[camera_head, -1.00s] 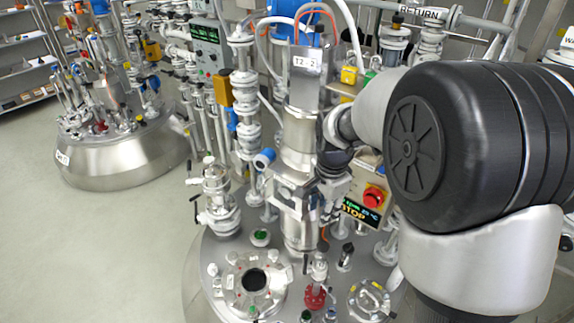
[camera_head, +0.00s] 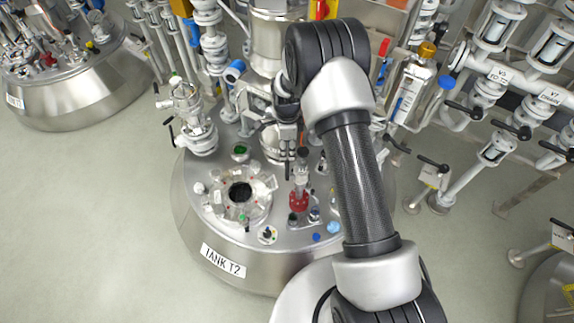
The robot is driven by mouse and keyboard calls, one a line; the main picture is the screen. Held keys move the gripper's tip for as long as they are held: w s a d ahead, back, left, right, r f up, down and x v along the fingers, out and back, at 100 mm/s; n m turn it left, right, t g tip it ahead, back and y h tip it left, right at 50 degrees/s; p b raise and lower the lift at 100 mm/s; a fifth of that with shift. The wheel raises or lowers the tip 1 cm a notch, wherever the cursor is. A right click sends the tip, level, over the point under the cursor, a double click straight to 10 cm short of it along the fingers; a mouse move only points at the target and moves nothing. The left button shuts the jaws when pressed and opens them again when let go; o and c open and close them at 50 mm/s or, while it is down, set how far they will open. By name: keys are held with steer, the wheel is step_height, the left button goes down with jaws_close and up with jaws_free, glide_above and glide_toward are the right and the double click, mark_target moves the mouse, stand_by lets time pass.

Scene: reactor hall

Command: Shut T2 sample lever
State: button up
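Tank T2 (camera_head: 222,260) is a steel vessel in the middle, with its name on a white label at the front. My gripper (camera_head: 287,160) points down over the tank lid, behind a red-based fitting (camera_head: 299,199). It is small and dark, and the gap between its fingers cannot be made out. I cannot tell which part is the sample lever; no sample label is readable. A white valve assembly (camera_head: 190,118) with dark handles stands at the lid's left edge. My arm hides the right part of the lid.
An open round port (camera_head: 240,192) is on the lid's front left. Pipes with black-lever valves (camera_head: 490,100) run at the right, near a clear bottle (camera_head: 412,92). Another steel tank (camera_head: 85,90) stands at the upper left. The floor at the front left is clear.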

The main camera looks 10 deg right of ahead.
mark_target(287, 162)
step_height(287, 162, down, 10)
steer(key=shift+w+f+b, duration=0.1)
steer(key=shift+f+b, duration=0.05)
steer(key=shift+b, duration=0.75)
jaws_close()
